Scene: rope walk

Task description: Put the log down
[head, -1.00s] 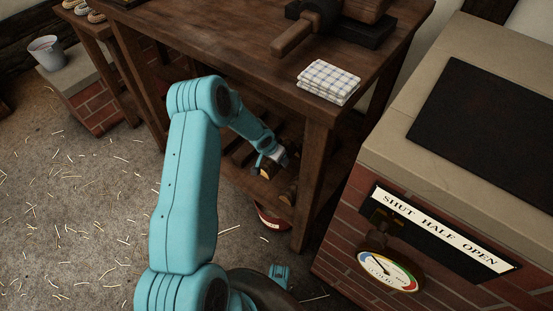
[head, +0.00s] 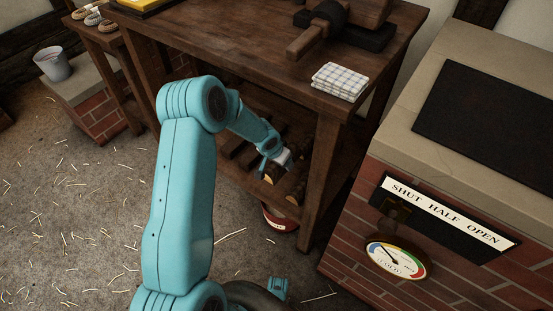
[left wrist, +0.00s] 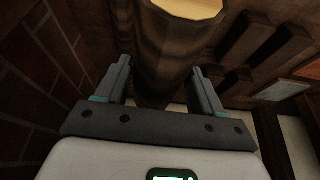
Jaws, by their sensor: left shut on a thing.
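My left gripper (head: 281,158) reaches under the wooden table from the left. In the left wrist view its two fingers (left wrist: 162,84) stand on either side of a brown log (left wrist: 166,45) with a pale cut end and are shut on it. In the head view, pale log ends (head: 271,175) show just below the gripper, at the low shelf near the table's front right leg. I cannot tell there which log is the held one, or whether it touches the shelf. My right gripper is not in view.
The wooden table (head: 240,45) overhangs the gripper, and its front right leg (head: 322,180) stands close by. A red container (head: 281,220) is below the logs. A folded checked cloth (head: 339,81) lies on the table. A brick stove with a dial (head: 395,260) stands at right.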

